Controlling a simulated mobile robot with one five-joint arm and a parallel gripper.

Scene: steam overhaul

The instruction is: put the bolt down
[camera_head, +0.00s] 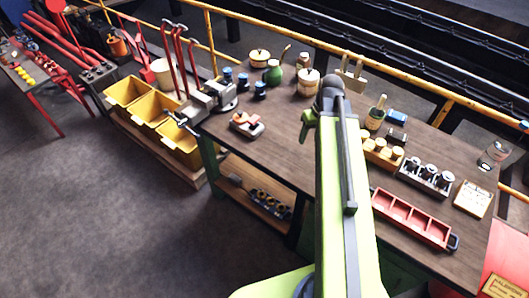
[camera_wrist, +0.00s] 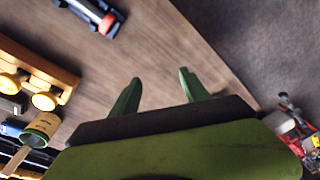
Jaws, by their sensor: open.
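My gripper (camera_wrist: 158,92) is open, with its two green fingers apart and nothing seen between them in the wrist view. In the head view it (camera_head: 309,123) shows at the far end of my arm, above the wooden bench (camera_head: 285,150). I cannot make out a bolt with certainty in either view. A red divided tray (camera_head: 410,218) with a black handle lies at the bench's front right, its left end hidden by my arm.
A vise (camera_head: 211,100) and yellow bins (camera_head: 160,122) are left. Bare bench lies left of my arm.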

